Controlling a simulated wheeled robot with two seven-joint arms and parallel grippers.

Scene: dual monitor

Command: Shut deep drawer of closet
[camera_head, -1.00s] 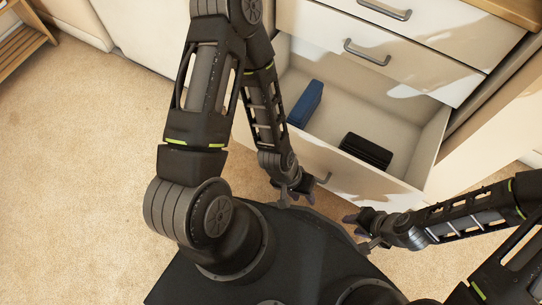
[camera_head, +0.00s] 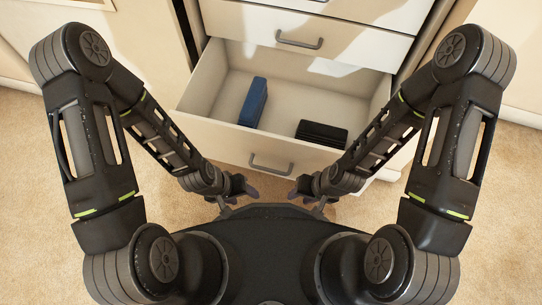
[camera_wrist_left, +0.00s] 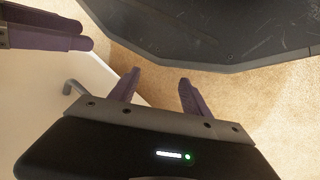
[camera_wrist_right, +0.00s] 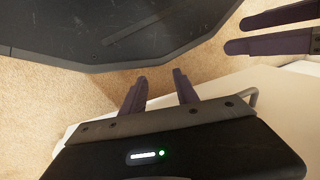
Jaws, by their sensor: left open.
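The closet's deep drawer (camera_head: 290,90) is pulled far out, its white front (camera_head: 215,137) facing me in the head view. A grey bar handle (camera_head: 270,168) is on that front; it also shows in the left wrist view (camera_wrist_left: 72,88) and right wrist view (camera_wrist_right: 253,97). My left gripper (camera_head: 246,188) is open and empty, just in front of the drawer, left of the handle. My right gripper (camera_head: 298,190) is open and empty, right of the handle. Neither is seen holding the handle. Between-finger gaps show in the left wrist view (camera_wrist_left: 157,90) and right wrist view (camera_wrist_right: 160,90).
A blue box-like item (camera_head: 253,102) and a flat black item (camera_head: 321,133) lie inside the drawer. A shut drawer with a handle (camera_head: 299,41) is above. White cabinet fronts stand at both sides. Beige carpet (camera_head: 30,150) is clear at the left.

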